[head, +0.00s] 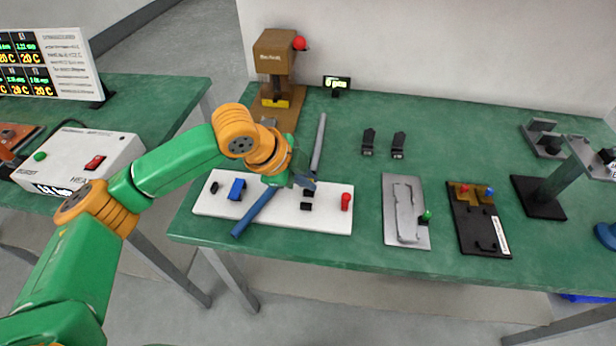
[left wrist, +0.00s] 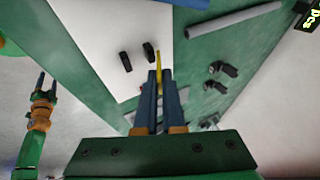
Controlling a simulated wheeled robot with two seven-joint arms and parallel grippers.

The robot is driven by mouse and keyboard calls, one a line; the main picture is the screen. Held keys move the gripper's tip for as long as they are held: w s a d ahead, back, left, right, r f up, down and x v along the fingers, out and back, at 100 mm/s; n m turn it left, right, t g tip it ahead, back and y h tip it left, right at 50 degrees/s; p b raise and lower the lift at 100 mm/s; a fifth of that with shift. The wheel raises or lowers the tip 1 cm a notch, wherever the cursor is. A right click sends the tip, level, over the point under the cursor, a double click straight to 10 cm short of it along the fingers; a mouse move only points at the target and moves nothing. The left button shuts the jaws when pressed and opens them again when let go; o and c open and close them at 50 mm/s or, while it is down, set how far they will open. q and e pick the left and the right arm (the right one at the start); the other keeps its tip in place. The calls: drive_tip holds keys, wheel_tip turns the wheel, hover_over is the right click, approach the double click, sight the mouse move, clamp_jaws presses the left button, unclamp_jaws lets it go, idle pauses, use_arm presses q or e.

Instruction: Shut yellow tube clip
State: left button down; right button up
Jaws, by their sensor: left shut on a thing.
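My left gripper (head: 306,184) is low over the right half of the white board (head: 270,216). In the left wrist view its blue fingers (left wrist: 161,78) are close together on a thin yellow piece, which appears to be the yellow clip (left wrist: 159,59). In the head view the gripper hides this clip. A blue tube (head: 256,211) lies slantwise across the board, left of the gripper. My right gripper (left wrist: 46,82) shows at the left of the left wrist view, away from the board, with its fingers apart and empty.
The board also carries a blue clip (head: 237,189), a red clip (head: 346,201) and small black pieces (head: 307,206). A grey tube (head: 319,142) lies behind. Two black holders (head: 368,142) stand at the back. A metal plate (head: 404,210) lies to the right.

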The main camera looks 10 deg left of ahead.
sight(306, 204)
use_arm(q)
drive_tip(key=shift+s+f+t+b, duration=0.45)
drive_tip(key=shift+s+t, duration=0.05)
drive_tip(key=shift+t, duration=0.4)
drive_tip(key=shift+s+f+m+t+b, duration=0.3)
drive_tip(key=shift+t+b, duration=0.25)
drive_tip(key=shift+t, duration=0.15)
drive_tip(key=shift+s+f+m+t+h+b, duration=0.2)
drive_tip(key=shift+m+t+h+b, duration=0.1)
drive_tip(key=shift+t+b, duration=0.6)
drive_tip(key=shift+s+t+b, duration=0.15)
drive_tip(key=shift+t+b, duration=0.35)
drive_tip(key=shift+b, duration=0.2)
